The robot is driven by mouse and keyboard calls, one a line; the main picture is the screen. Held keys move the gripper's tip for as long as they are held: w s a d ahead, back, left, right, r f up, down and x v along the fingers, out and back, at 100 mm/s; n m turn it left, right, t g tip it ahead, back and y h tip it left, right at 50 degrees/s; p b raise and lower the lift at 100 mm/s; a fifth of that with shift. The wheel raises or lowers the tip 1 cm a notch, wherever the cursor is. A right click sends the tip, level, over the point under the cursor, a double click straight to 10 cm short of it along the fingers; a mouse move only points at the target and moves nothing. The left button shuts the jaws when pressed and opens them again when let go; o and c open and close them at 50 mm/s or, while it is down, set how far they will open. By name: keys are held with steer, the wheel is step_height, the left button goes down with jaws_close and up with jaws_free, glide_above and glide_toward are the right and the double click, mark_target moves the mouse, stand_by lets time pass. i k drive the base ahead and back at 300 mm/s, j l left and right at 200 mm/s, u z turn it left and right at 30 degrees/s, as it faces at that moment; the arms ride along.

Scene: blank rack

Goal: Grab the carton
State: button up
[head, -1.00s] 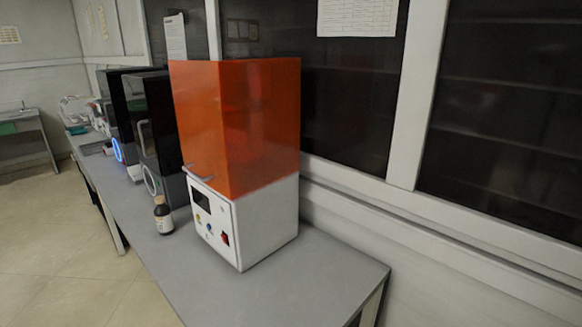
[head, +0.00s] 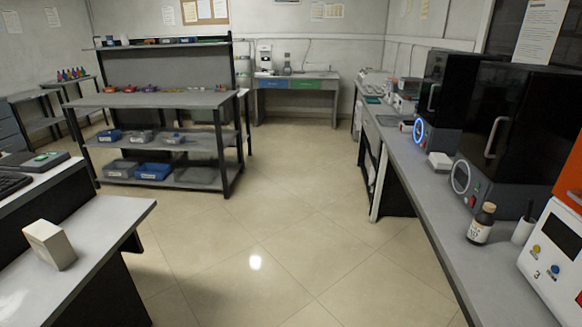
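A small plain carton (head: 49,244), off-white with a tan side, stands on the light grey desk (head: 105,215) at the lower left of the head view. It sits on bare desk surface, with its far side hidden. My gripper does not show in the head view, so nothing can be told of where it is relative to the carton.
A keyboard (head: 12,185) lies on the raised desk part behind the carton. A rack with bins (head: 150,100) stands beyond. A long bench (head: 425,205) at right holds a brown bottle (head: 481,224) and machines. The tiled floor (head: 270,230) between is clear.

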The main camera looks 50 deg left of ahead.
mark_target(52, 246)
steer(key=u, duration=2.85)
steer(key=i+l+u, duration=0.45)
steer(key=i, duration=0.25)
steer(key=i+l+u, duration=0.45)
steer(key=l, duration=0.35)
steer(key=i, duration=0.1)
